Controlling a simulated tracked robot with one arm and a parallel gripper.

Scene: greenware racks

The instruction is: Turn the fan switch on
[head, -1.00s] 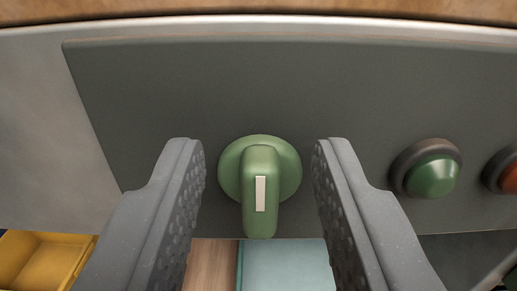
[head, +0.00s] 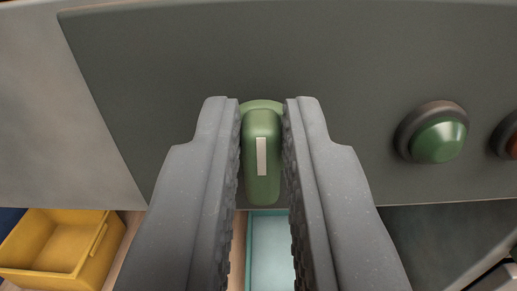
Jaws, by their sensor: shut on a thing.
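The fan switch (head: 262,185) is a green rotary knob with a raised grip and a pale marker strip, set on a dark grey panel (head: 330,60). The grip points straight down in the picture, toward me. My gripper (head: 262,120) is shut on the knob's grip, one dark grey finger against each side. The fingers hide most of the round base of the knob; only its top edge shows.
A green push button (head: 438,140) in a dark collar is right of the knob, with a red button (head: 511,140) at the right edge. Below the panel are a yellow bin (head: 95,262) at left and a pale teal tray (head: 254,268).

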